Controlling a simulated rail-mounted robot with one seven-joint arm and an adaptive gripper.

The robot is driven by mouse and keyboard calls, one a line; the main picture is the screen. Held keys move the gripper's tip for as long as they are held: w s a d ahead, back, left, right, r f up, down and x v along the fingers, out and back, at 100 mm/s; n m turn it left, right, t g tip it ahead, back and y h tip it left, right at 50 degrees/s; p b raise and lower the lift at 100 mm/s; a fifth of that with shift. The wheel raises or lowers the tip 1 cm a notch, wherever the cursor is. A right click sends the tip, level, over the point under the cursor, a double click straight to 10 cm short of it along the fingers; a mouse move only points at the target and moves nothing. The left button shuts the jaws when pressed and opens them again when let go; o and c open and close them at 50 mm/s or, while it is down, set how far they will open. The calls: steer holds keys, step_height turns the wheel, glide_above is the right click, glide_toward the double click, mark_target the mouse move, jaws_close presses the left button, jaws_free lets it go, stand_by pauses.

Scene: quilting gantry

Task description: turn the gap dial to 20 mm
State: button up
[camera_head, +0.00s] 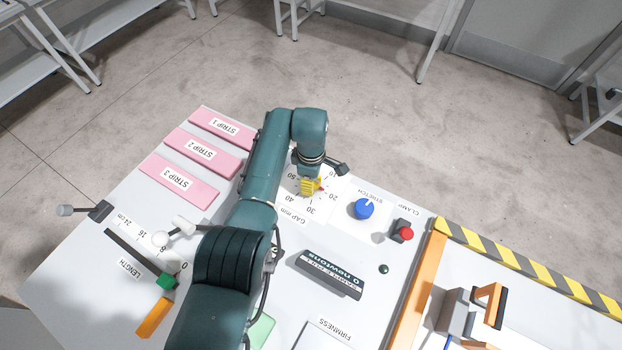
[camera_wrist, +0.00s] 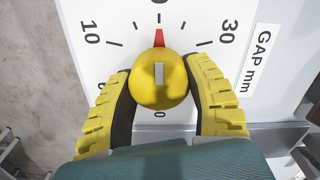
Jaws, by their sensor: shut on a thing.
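The gap dial is a round yellow knob (camera_wrist: 160,85) with a pale bar on its face and a red pointer (camera_wrist: 159,38). In the wrist view the pointer lines up with the tick midway between 10 and 30, whose label is cut off by the top edge. In the camera_head view the red tip (camera_head: 321,188) lies towards the 20 label (camera_head: 331,196). My gripper (camera_wrist: 160,72) has its yellow fingers against both sides of the knob, shut on it. In the camera_head view my gripper (camera_head: 311,186) hides most of the knob.
A blue stretch knob (camera_head: 363,208) and a red clamp button (camera_head: 405,233) are right of the dial. A dark newtons display (camera_head: 329,275) lies below it. Pink strips (camera_head: 180,181) lie left of my arm. An orange bar (camera_head: 415,290) edges the panel at right.

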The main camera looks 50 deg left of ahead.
steer(key=o, duration=1.2)
steer(key=shift+f, duration=0.15)
step_height(320, 180, up, 12)
